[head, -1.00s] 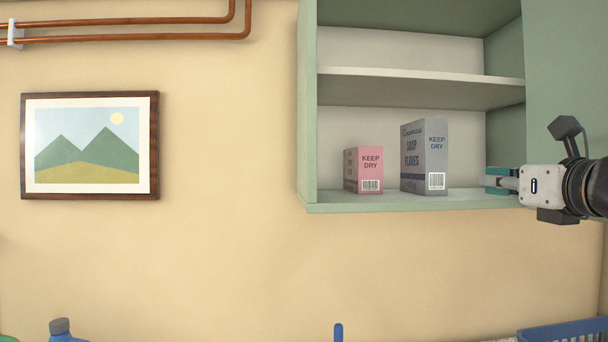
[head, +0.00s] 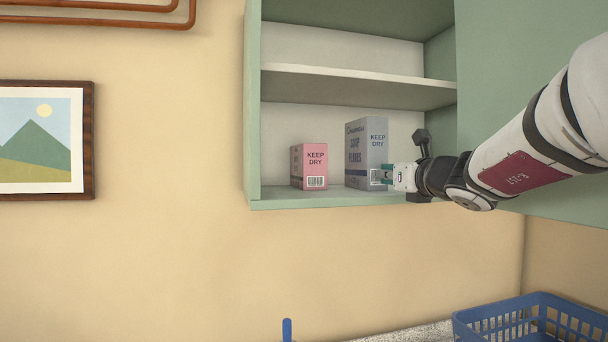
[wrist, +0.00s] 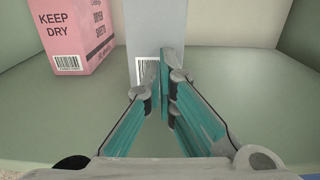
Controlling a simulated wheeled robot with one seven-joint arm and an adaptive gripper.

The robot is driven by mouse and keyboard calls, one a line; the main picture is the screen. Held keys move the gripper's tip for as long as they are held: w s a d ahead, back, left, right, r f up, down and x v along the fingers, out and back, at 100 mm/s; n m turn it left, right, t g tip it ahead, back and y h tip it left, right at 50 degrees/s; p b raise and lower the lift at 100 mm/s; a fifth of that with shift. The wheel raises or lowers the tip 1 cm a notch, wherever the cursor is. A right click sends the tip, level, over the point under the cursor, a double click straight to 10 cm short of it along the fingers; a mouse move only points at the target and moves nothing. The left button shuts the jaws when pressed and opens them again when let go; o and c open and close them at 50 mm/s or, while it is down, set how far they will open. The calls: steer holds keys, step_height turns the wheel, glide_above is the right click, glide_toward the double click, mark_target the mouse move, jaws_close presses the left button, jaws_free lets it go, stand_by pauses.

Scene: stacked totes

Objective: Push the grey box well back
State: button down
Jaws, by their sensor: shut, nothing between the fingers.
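The grey box (head: 364,150), printed with soap flakes lettering and "KEEP DRY", stands upright on the lower shelf of the green wall cabinet. In the wrist view the grey box (wrist: 137,32) is straight ahead, partly hidden by my fingers. My gripper (head: 385,175) is shut and empty, its fingertips at the lower front of the box by the barcode. In the wrist view my gripper (wrist: 165,75) shows its teal fingers together. Whether the tips touch the box I cannot tell.
A pink box (head: 310,167) stands just left of the grey box; it also shows in the wrist view (wrist: 80,30). A middle shelf (head: 350,84) is above. The cabinet's floor is clear to the right. A blue basket (head: 530,320) sits below.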

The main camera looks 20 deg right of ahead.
mark_target(380, 191)
steer(key=shift+w+f+b, duration=0.1)
steer(key=shift+w+b, duration=0.55)
steer(key=shift+w, duration=0.85)
steer(key=shift+s, duration=0.15)
